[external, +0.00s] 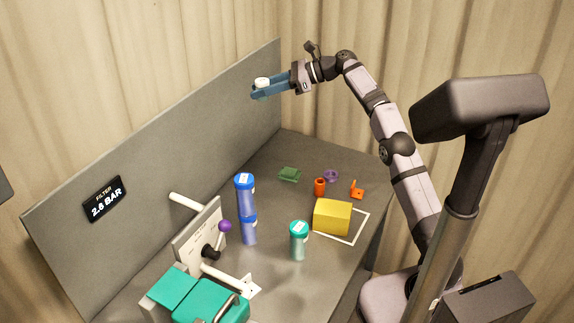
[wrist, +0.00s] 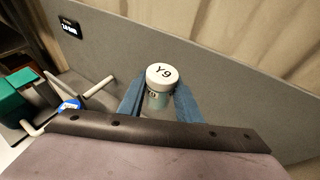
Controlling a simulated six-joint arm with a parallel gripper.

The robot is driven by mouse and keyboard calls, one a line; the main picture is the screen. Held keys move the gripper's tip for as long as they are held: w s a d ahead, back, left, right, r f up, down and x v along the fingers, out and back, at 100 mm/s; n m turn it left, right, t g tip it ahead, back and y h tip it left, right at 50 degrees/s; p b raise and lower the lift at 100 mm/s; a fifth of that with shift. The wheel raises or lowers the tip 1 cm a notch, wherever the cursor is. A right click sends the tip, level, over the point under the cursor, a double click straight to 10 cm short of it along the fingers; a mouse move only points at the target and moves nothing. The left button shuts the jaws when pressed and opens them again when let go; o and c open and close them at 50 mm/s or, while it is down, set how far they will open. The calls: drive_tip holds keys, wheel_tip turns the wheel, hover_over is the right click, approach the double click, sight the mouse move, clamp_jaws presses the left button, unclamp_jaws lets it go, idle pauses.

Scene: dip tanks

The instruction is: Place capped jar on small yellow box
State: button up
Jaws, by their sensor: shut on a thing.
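The capped jar has a white lid marked "Y9" and a pale teal body in the wrist view (wrist: 160,78). My gripper (external: 262,89) is shut on the jar, with one blue finger on each side of it. In the external view the jar's white lid (external: 262,82) shows between the fingers, high above the back of the table, and most of its body is hidden. The yellow box (external: 332,217) stands on the table inside a white outlined square, well below and to the right of my gripper. Its top is bare.
A grey panel (external: 150,170) runs along the back left.

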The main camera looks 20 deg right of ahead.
drive_tip(key=w+d+m+t+h+p, duration=0.1)
drive_tip(key=w+d+m+t+p, duration=0.15)
drive_tip(key=d, duration=1.05)
drive_tip(key=s+d+f+m+t+h+p, duration=0.1)
drive_tip(key=s+d+f, duration=0.1)
drive_tip(key=d, duration=0.2)
drive_tip(key=s+d+f+t+p, duration=0.1)
drive_tip(key=s+d+f+p, duration=0.1)
drive_tip(key=s+d+f, duration=0.15)
drive_tip(key=n+g+y, duration=0.2)
drive_tip(key=n+g, duration=0.3)
drive_tip(key=g, duration=0.1)
hover_over(333, 208)
wheel_tip(333, 208, down, 14)
drive_tip(key=shift+r, duration=0.2)
drive_tip(key=shift+d+g, duration=0.1)
drive_tip(key=shift+g, duration=0.15)
drive_tip(key=shift+f+p, duration=1.15)
drive_tip(key=shift+f, duration=3.85)
